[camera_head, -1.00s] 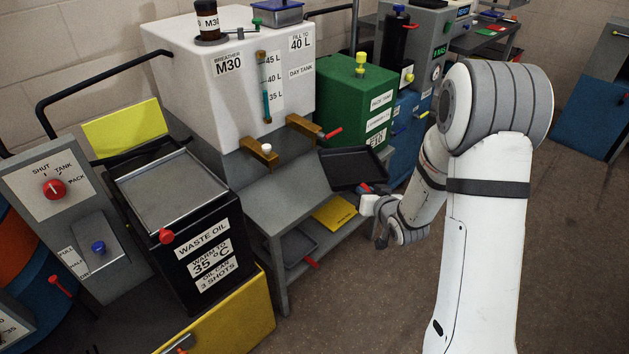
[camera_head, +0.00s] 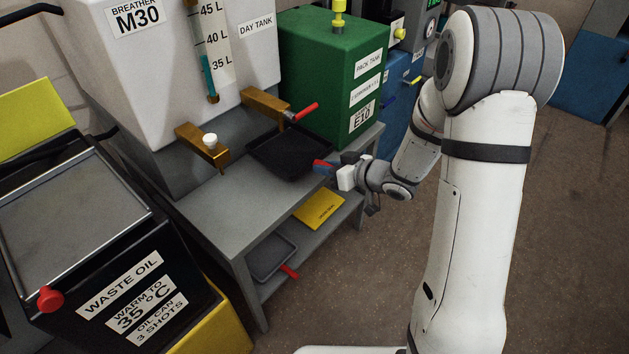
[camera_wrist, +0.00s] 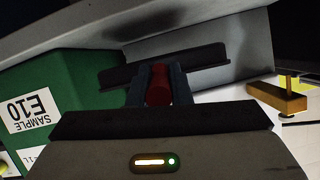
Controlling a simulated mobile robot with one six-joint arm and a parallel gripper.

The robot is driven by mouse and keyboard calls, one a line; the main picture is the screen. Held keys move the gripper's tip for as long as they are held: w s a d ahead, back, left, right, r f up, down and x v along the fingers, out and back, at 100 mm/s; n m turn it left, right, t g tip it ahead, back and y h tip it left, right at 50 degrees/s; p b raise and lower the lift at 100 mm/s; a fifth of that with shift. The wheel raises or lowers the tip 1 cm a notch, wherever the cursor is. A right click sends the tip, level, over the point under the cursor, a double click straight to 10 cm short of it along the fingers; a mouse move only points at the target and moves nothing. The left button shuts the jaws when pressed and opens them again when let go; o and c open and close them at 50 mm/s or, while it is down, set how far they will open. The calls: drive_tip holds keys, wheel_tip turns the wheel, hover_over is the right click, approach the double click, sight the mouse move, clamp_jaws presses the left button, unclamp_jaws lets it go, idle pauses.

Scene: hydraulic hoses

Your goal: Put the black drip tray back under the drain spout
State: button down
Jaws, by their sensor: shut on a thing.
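The black drip tray (camera_head: 284,156) is over the right part of the grey bench, just in front of and below the brass spout with the red lever (camera_head: 262,101). A second brass spout with a white knob (camera_head: 203,148) is left of the tray. I cannot tell whether the tray touches the bench top. My gripper (camera_head: 326,168) is shut on the tray's red handle at its right side. In the wrist view the red handle (camera_wrist: 158,88) sits between the fingers, with the black tray (camera_wrist: 195,58) beyond. A brass spout (camera_wrist: 278,98) shows at right there.
The white day tank (camera_head: 170,70) stands behind the spouts. The green sample tank (camera_head: 325,75) stands close behind the tray at right. The bench top (camera_head: 215,205) is clear in front. A grey tray (camera_head: 270,258) and yellow sheet (camera_head: 320,209) lie on the lower shelf.

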drive_tip(key=f, duration=0.1)
drive_tip(key=f+b, duration=0.1)
drive_tip(key=f, duration=0.3)
drive_tip(key=shift+a+f+b, duration=0.15)
drive_tip(key=shift+a+b, duration=0.15)
drive_tip(key=shift+b, duration=0.1)
drive_tip(key=shift+s, duration=0.1)
drive_tip(key=c, duration=1.3)
unclamp_jaws()
drive_tip(key=shift+d, duration=0.1)
